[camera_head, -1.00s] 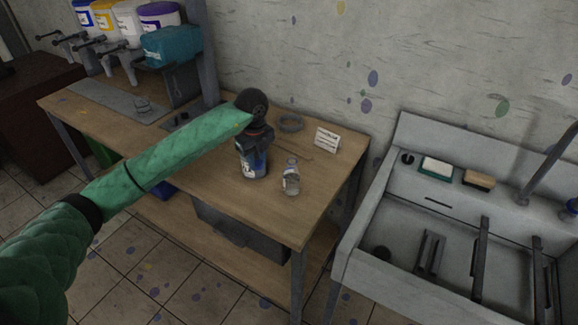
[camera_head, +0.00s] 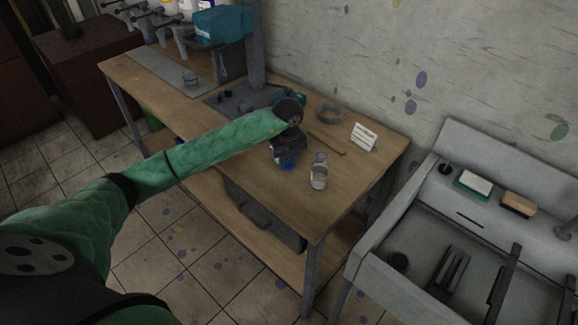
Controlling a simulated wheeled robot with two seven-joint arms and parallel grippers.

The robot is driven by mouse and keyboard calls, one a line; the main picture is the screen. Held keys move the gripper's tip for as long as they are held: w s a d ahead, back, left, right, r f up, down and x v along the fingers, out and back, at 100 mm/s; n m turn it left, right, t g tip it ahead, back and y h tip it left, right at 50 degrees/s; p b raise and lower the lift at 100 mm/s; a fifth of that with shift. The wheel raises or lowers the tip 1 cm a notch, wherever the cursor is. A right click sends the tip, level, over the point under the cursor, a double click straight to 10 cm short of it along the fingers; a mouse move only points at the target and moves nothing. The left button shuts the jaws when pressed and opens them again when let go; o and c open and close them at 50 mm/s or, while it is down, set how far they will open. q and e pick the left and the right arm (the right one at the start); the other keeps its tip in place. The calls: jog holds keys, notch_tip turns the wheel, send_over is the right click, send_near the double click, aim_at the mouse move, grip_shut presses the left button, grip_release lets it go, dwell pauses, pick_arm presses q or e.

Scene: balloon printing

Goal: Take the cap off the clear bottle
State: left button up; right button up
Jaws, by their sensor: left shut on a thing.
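My left gripper (camera_head: 285,150) reaches over the wooden table and is shut on the upper part of a small bottle with a blue part (camera_head: 288,161). The gripper hides most of that bottle, and I cannot make out its cap. A clear bottle (camera_head: 319,178) stands upright on the table just right of the gripper, apart from it. A pale round top shows at its upper end, and I cannot tell whether this is a cap. My right gripper is out of view.
A teal container (camera_head: 223,27) stands at the back left. A sink (camera_head: 455,235) is at the right.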

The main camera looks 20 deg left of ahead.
aim_at(288, 164)
pick_arm(q)
jog(key=shift+f+p, duration=0.3)
jog(key=shift+f, duration=0.15)
jog(key=shift+f+p, duration=0.5)
jog(key=shift+f, duration=0.9)
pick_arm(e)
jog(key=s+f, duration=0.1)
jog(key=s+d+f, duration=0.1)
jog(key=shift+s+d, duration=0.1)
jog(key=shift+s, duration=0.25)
pick_arm(q)
jog(key=shift+f, duration=0.15)
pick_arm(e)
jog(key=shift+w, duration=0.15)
pick_arm(q)
jog(key=o, duration=1.1)
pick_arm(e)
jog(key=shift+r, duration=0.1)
